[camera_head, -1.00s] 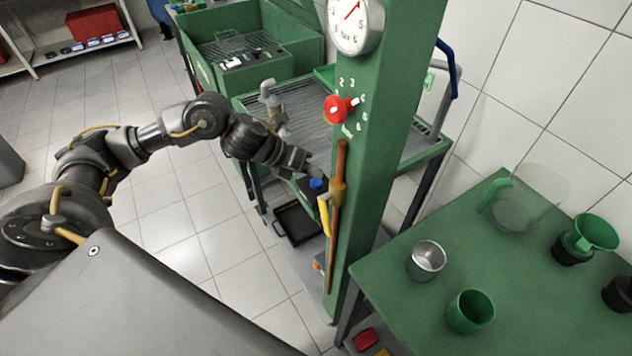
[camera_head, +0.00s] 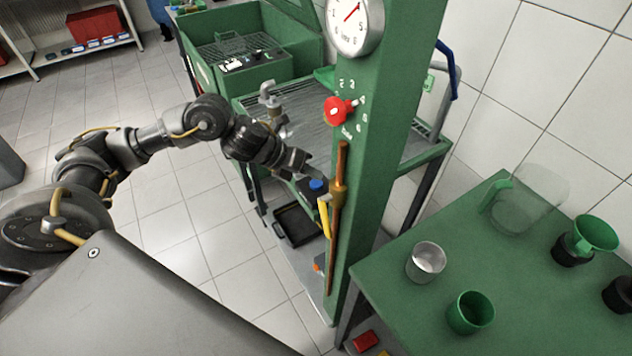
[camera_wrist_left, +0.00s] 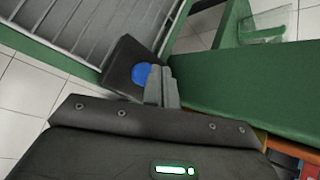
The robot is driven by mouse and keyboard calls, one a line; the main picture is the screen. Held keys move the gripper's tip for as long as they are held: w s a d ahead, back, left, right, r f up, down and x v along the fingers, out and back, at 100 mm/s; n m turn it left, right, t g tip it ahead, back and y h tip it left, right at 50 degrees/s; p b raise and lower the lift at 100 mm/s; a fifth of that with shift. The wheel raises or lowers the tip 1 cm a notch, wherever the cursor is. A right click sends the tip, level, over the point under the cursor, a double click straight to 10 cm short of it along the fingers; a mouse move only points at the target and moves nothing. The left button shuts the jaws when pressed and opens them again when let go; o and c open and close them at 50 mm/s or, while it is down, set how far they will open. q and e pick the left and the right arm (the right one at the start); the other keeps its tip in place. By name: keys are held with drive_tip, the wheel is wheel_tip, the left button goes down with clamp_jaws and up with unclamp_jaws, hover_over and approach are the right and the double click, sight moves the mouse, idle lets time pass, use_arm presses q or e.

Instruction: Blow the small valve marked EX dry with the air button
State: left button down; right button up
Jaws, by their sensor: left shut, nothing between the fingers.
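The air button is a blue round button (camera_head: 317,184) on a dark box beside the green column. It also shows in the left wrist view (camera_wrist_left: 141,74) on its black box. My left gripper (camera_head: 304,168) is just above and left of the button, shut and empty. In the left wrist view its closed fingertips (camera_wrist_left: 160,82) appear right beside the button; I cannot tell whether they touch it. I cannot pick out a valve marked EX in either view. My right gripper is not in view.
The green column (camera_head: 372,140) carries a gauge (camera_head: 356,25) and a red knob (camera_head: 336,109). A slatted work table (camera_head: 420,150) stands behind it. A green table (camera_head: 400,290) at right holds a metal cup (camera_head: 426,261) and a green cup (camera_head: 470,312). A black tray (camera_head: 297,224) lies low.

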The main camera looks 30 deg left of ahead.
sight(312, 184)
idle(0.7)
use_arm(q)
drive_tip(key=shift+f+b, duration=0.4)
drive_tip(key=shift+b, duration=0.05)
drive_tip(key=shift+f+b, duration=0.6)
idle(0.6)
idle(0.3)
drive_tip(key=shift+r+p, duration=0.85)
drive_tip(key=shift+r, duration=0.15)
wheel_tip(312, 184, up, 5)
drive_tip(key=p, duration=0.4)
drive_tip(key=shift+r, duration=0.1)
idle(2.2)
